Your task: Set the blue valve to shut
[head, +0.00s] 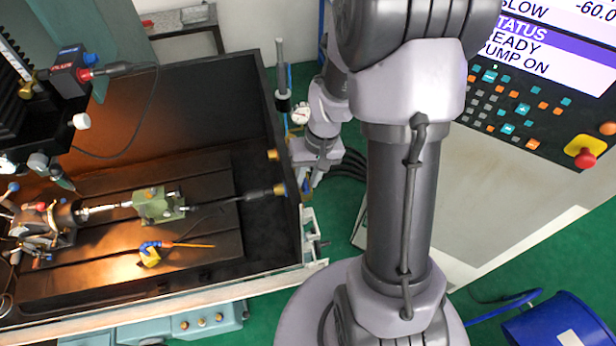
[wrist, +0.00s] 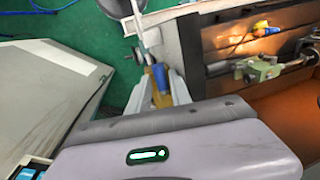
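In the wrist view a small blue handle (wrist: 160,77), which looks like the blue valve, stands upright on a yellow body (wrist: 160,97). My gripper (wrist: 160,85) has one pale finger on each side of it, and the fingers look spread apart. I cannot tell whether either finger touches the handle. In the head view my gripper (head: 306,180) is at the right wall of the machine tray, pointing down. The valve is mostly hidden there by my wrist and gripper, so its exact setting cannot be read.
The dark machine tray (head: 205,110) holds a green vise block (head: 158,204) and a blue-jointed coolant nozzle (head: 152,246). A control cabinet (head: 490,190) stands right of my arm. A blue bucket (head: 556,325) is on the green floor.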

